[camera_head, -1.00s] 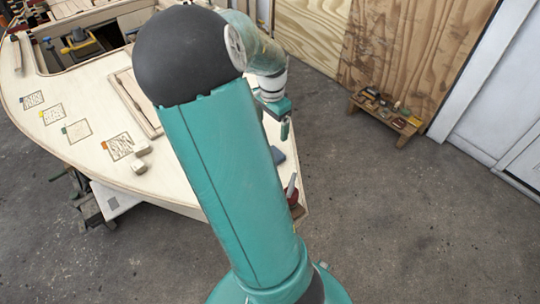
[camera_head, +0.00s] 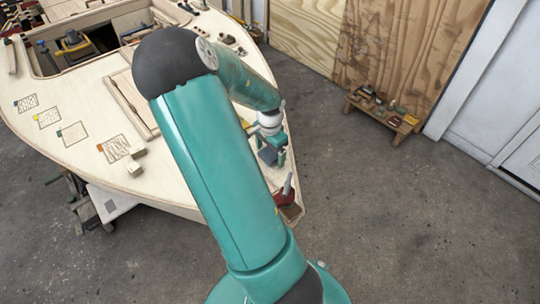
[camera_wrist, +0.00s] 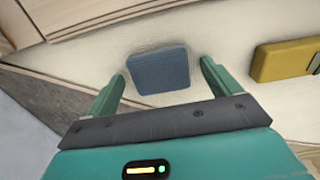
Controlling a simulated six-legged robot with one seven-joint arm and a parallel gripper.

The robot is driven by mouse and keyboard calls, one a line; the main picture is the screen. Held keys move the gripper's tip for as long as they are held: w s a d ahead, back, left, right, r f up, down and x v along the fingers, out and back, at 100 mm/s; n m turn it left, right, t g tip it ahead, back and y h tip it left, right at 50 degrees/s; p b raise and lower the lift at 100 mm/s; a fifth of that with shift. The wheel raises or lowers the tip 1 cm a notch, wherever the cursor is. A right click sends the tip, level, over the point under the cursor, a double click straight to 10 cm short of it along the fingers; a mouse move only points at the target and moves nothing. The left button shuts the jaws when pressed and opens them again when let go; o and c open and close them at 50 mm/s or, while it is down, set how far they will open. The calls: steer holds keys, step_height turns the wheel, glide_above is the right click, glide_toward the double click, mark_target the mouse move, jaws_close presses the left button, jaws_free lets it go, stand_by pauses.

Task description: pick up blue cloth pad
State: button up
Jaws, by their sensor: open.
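The blue cloth pad (camera_wrist: 160,70) lies flat on the pale plywood deck (camera_wrist: 215,25) in the wrist view. It sits ahead of and between the tips of my gripper (camera_wrist: 162,74). The teal fingers are spread wider than the pad, with a gap on each side, and hold nothing. In the head view my gripper (camera_head: 277,152) is low over the right side of the deck, and the pad (camera_head: 266,156) shows partly beside it. I cannot tell the exact height of the fingertips over the deck.
A yellow block (camera_wrist: 283,60) lies to the right of the pad in the wrist view. A low wooden bench (camera_head: 385,115) stands on the floor.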

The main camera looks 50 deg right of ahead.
mark_target(270, 153)
steer(key=c, duration=1.1)
step_height(270, 153, up, 10)
steer(key=shift+r, duration=0.1)
steer(key=o, duration=0.3)
steer(key=shift+c, duration=1)
